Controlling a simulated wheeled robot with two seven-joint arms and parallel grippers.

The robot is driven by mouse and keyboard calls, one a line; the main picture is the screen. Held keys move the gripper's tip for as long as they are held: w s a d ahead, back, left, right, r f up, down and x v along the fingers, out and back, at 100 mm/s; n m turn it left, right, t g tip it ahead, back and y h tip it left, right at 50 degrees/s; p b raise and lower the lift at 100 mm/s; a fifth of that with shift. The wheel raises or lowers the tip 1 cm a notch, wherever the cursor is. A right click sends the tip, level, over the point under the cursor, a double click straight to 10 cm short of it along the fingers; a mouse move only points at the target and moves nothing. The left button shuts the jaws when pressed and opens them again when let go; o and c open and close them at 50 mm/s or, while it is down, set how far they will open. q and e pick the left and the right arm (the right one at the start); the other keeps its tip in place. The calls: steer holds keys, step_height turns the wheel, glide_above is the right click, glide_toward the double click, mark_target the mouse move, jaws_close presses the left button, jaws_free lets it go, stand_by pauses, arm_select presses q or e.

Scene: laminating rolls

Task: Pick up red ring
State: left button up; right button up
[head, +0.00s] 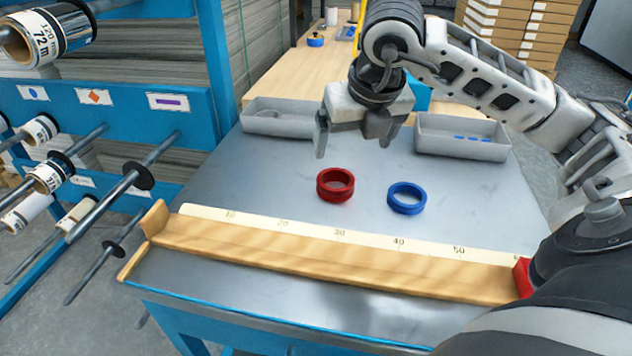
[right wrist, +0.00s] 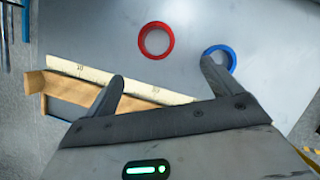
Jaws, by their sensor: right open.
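The red ring (head: 335,186) lies flat on the grey metal table, left of the blue ring (head: 406,198). My right gripper (head: 352,146) is open and empty, above and behind the red ring in the head view. In the right wrist view the red ring (right wrist: 156,40) shows whole, beyond and between the two fingertips (right wrist: 160,72). There the right-hand finger partly covers the blue ring (right wrist: 220,58). My left gripper is in neither view.
A wooden ruler trough (head: 330,254) runs along the table's front. Grey trays stand at the back left (head: 283,117) and back right (head: 462,137). A blue rack (head: 130,110) with rolls on rods stands at the left. The table around the rings is clear.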

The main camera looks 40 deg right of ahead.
glide_toward(337, 178)
steer(key=shift+s+a+f, duration=0.75)
steer(key=shift+w+x, duration=0.15)
steer(key=shift+x, duration=1.25)
steer(key=shift+w+x, duration=0.15)
steer(key=shift+x, duration=1.2)
steer(key=shift+a+r, duration=0.15)
steer(key=shift+c, duration=0.3)
steer(key=c, duration=1.1)
